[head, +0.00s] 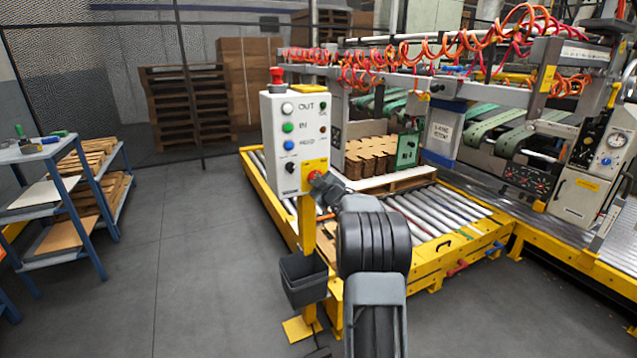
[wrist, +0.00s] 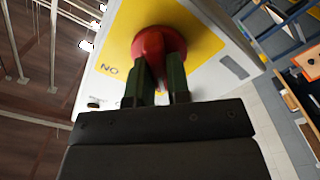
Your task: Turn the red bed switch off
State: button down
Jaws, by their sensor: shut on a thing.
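The red bed switch (wrist: 157,42) is a red rotary knob on a yellow plate (wrist: 199,36) in the wrist view. In the head view the yellow plate (head: 316,166) is at the lower right of the white control box (head: 286,150), with the knob mostly hidden by my gripper. My gripper (wrist: 160,82) is shut on the red knob, one dark finger on each side of its grip. Letters reading "NO" show on the plate to the left of the knob. My gripper (head: 318,180) reaches the box from the lower right in the head view.
The box stands on a yellow post with a grey bin (head: 303,280) below. A red mushroom button (head: 276,75) tops the box. A roller conveyor (head: 440,215) lies behind and right. A blue shelf cart (head: 62,195) stands left; the floor between is clear.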

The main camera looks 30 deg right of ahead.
jog(key=c, duration=1.1)
grip_release()
jog(key=s, duration=0.4)
jog(key=s+a, duration=0.1)
jog(key=s, duration=0.4)
jog(key=s+a, duration=0.1)
jog(key=s, duration=0.3)
jog(key=shift+s, duration=0.35)
